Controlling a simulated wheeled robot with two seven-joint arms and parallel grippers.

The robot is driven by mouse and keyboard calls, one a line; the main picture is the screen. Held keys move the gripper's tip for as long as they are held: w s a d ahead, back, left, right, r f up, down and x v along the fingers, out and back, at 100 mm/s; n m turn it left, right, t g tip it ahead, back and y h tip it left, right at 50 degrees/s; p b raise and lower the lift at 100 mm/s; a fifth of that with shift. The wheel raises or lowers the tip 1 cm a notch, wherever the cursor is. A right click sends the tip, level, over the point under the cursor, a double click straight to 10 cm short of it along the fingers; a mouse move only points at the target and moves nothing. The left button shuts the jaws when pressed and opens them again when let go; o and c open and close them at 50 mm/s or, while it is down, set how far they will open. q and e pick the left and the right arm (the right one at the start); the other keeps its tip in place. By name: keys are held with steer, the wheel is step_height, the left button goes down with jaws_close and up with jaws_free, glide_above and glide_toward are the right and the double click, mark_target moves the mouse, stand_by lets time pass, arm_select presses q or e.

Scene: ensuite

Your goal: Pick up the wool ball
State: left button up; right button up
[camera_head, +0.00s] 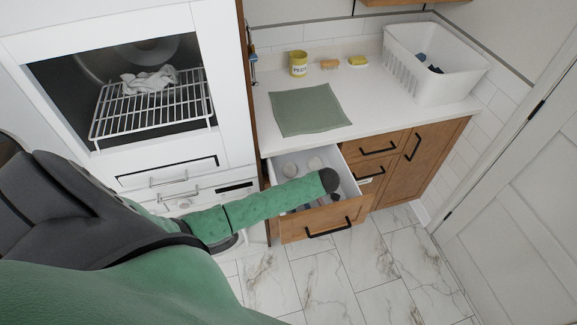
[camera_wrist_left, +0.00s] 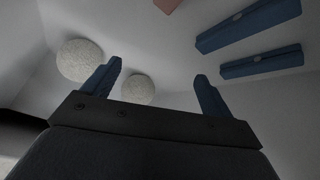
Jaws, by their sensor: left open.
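Two pale, speckled wool balls lie in the open drawer (camera_head: 345,213). In the head view one wool ball (camera_head: 290,170) is at the left and the other wool ball (camera_head: 314,163) is near the back. The left wrist view shows one ball (camera_wrist_left: 80,60) outside the left finger and the other ball (camera_wrist_left: 138,90) partly hidden by the gripper, between the fingers in the picture and closer to the left one. My left gripper (camera_wrist_left: 158,78) is open and empty, pointing into the drawer. In the head view my wrist hides its fingers. My right gripper is not in view.
Two blue bar-shaped items (camera_wrist_left: 248,30) lie in the drawer at the right of the wrist view. The counter above holds a green cloth (camera_head: 309,109), a yellow tin (camera_head: 298,63) and a white basket (camera_head: 432,65). A rack (camera_head: 150,104) with a cloth stands left.

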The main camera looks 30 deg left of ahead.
mark_target(292, 168)
arm_select(q)
steer(key=w+a, duration=0.1)
steer(key=a+b, duration=0.1)
steer(key=a, duration=0.1)
steer(key=w+a+b, duration=0.1)
steer(key=a, duration=0.1)
steer(key=shift+w+a+f, duration=0.1)
steer(key=shift+w+a, duration=0.15)
steer(key=shift+w, duration=0.05)
steer(key=shift+w+a+b, duration=0.2)
steer(key=shift+a+b, duration=0.25)
steer(key=shift+a, duration=0.05)
steer(key=a+b, duration=0.1)
steer(key=w+a, duration=0.1)
steer(key=a, duration=0.1)
steer(key=shift+w+a+b, duration=0.2)
steer(key=shift+b, duration=0.2)
steer(key=shift+w+a+f+b, duration=0.25)
steer(key=shift+a+f+b, duration=0.1)
steer(key=shift+a+b, duration=0.25)
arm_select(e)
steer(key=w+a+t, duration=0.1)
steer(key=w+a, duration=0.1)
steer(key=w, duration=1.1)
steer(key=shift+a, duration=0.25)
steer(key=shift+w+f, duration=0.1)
arm_select(q)
steer(key=c, duration=1)
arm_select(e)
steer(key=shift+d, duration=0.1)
